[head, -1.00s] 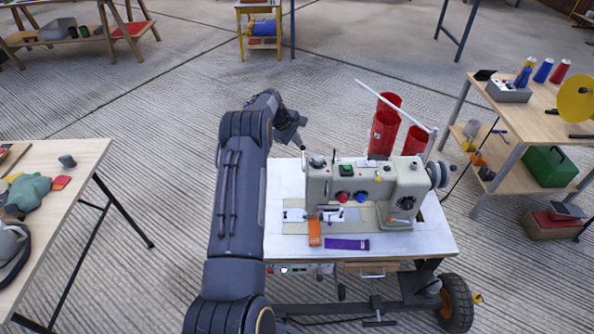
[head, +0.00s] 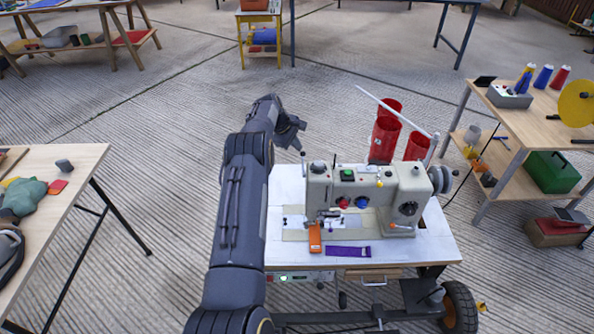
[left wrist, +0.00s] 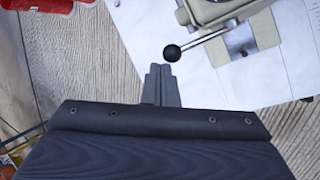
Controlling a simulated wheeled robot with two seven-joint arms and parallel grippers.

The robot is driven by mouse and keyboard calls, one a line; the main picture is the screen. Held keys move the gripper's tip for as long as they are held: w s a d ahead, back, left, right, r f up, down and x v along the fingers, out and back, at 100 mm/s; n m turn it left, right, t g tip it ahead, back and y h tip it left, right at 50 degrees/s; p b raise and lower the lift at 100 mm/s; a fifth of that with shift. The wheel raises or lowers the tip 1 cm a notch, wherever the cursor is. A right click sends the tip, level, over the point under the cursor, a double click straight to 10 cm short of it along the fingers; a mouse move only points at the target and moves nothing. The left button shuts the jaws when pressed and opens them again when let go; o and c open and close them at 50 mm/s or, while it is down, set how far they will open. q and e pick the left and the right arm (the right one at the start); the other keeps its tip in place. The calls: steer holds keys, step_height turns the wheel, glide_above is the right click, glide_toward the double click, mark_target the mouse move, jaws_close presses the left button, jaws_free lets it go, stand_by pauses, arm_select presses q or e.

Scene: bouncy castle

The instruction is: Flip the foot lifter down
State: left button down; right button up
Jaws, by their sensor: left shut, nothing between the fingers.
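The sewing machine (head: 352,186) is beige and stands on a white table (head: 420,248). In the left wrist view a metal lever with a black ball end (left wrist: 172,53) sticks out from the machine's housing (left wrist: 215,10); it looks like the foot lifter. In the head view I cannot pick it out clearly. My left gripper (head: 299,146) is behind the machine's left end. In the left wrist view its fingers (left wrist: 159,70) are shut and empty, their tips just beside the black ball. I cannot tell whether they touch it. My right gripper is not in view.
Wooden tables stand at left (head: 75,158) and right (head: 540,105).

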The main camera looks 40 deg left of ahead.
arm_select(q)
steer(key=v, duration=0.7)
steer(key=shift+s+r, duration=0.15)
steer(key=shift+r, duration=0.2)
steer(key=s+d+r+m+h+p, duration=0.1)
steer(key=s+d+r+m, duration=0.3)
steer(key=s+d+r, duration=0.45)
steer(key=s+d+r+m+p, duration=0.1)
steer(key=s+d+r+m, duration=0.3)
steer(key=d+r, duration=0.7)
steer(key=s+d+r+m+p, duration=0.1)
steer(key=s+d+r+m, duration=0.1)
steer(key=s+d, duration=0.4)
steer(key=s+d+r+m, duration=0.1)
steer(key=s+d+m, duration=0.25)
steer(key=s, duration=0.45)
steer(key=s+d+f+m+p, duration=0.1)
steer(key=s+d+f+m, duration=0.3)
steer(key=s+d, duration=0.3)
steer(key=s+f, duration=0.1)
steer(key=s, duration=0.3)
steer(key=shift+f+h, duration=0.3)
steer(key=shift+h, duration=0.1)
